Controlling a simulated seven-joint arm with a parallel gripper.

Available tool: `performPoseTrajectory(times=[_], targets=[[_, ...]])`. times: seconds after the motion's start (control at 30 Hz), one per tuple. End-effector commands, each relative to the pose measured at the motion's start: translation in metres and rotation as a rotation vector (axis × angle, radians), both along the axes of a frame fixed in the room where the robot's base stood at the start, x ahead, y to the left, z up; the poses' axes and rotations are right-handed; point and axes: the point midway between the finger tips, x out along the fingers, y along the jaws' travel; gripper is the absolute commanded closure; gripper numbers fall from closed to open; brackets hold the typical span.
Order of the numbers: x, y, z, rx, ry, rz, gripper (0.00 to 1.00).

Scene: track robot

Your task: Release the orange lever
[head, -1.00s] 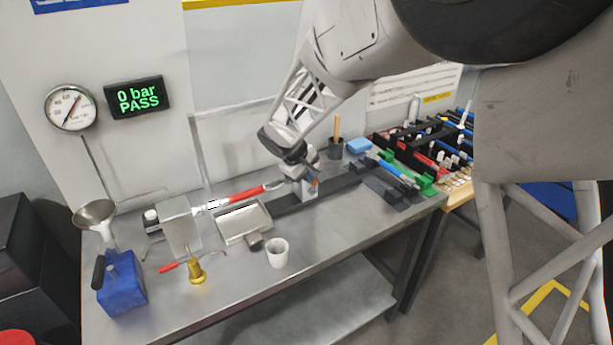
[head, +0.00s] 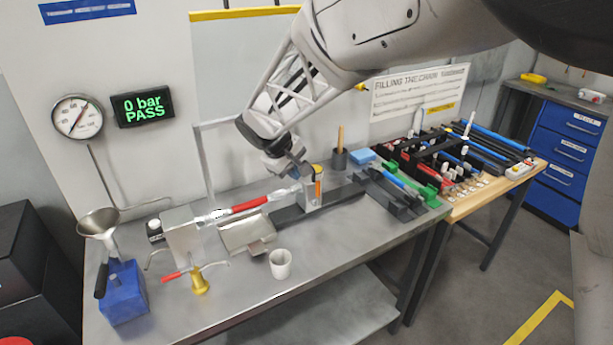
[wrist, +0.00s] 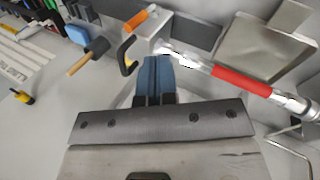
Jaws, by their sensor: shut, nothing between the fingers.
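The orange lever (head: 318,187) stands roughly upright at a pale grey clamp block (head: 309,196) on the bench. In the wrist view the orange lever (wrist: 139,19) lies at the top, beside the block. My gripper (head: 305,177) is just left of and above the lever, close to the block. In the wrist view its blue fingertips (wrist: 155,72) are together with nothing between them. They look apart from the lever. The exact gap is hard to judge. A red-banded tube (head: 246,206) runs left from the block.
A dark rail (head: 343,199) lies under the block. A metal tray (head: 246,233) and white cup (head: 280,264) are in front. The display (head: 143,102) reads 0 bar PASS.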

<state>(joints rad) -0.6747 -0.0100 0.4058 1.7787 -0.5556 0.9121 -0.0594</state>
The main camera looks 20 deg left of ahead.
Motion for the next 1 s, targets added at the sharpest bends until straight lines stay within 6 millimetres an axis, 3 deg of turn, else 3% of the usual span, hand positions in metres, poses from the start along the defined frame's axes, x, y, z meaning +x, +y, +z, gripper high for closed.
performPoseTrajectory(times=[0.2, 0.73, 0.87, 1.0], targets=[[-0.004, 0.002, 0.017, 0.001, 0.000, 0.000, 1.00], [-0.005, -0.001, 0.021, 0.002, 0.001, -0.006, 1.00], [-0.007, -0.016, 0.026, 0.014, 0.002, -0.031, 1.00], [-0.014, -0.049, 0.037, 0.039, 0.007, -0.085, 1.00]])
